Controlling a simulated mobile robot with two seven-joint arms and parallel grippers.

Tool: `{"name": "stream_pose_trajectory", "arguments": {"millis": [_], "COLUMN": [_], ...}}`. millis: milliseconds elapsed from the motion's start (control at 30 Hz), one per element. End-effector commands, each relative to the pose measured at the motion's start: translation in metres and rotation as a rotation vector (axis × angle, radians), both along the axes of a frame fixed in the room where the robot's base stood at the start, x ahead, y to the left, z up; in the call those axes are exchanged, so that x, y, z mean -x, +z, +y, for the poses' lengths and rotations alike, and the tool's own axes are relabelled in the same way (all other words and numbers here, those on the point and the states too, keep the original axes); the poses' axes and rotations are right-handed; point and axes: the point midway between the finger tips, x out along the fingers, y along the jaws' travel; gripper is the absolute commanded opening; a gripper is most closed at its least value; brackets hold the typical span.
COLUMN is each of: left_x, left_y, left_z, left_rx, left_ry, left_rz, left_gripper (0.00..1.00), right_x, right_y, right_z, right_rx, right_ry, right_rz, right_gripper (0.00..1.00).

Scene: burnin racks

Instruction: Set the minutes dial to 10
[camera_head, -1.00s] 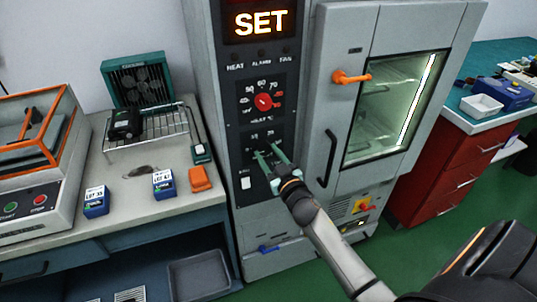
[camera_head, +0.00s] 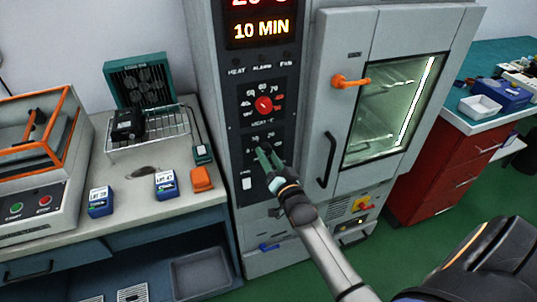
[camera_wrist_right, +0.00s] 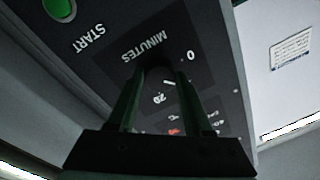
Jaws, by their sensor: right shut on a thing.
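The minutes dial (camera_wrist_right: 160,76) is a dark knob on the oven's black control panel, labelled MINUTES in the right wrist view, with 0 and 20 marks beside it. My right gripper (camera_head: 266,150) is shut on this dial; its green fingers sit on either side of the knob in the wrist view (camera_wrist_right: 158,80). In the head view the fingers mostly hide the dial. The red display (camera_head: 261,29) reads 10 MIN, with a cut-off line above it. My left gripper is not in view.
The oven door (camera_head: 397,95), with an orange handle (camera_head: 351,81), is closed at the right. A bench (camera_head: 130,195) at the left holds a rack, blue boxes and an orange-framed machine. A green START button (camera_wrist_right: 60,8) is near the minutes dial.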

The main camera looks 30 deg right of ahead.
Motion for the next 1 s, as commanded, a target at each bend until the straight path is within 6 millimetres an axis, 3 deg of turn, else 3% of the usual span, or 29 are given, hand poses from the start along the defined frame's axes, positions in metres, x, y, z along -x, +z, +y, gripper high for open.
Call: {"name": "stream_pose_trajectory", "arguments": {"millis": [400,1000], "left_x": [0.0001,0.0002], "left_y": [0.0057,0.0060], "left_z": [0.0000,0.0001], "left_rx": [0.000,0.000], "left_ry": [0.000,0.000], "left_rz": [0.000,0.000], "left_gripper": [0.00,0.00], "right_x": [-0.0002,-0.0003], "right_y": [0.0003,0.0002], "right_z": [0.0007,0.0007], "right_rx": [-0.202,-0.234], "right_ry": [0.000,0.001], "right_rz": [-0.049,-0.056], "right_gripper": [0.00,0.00]}}
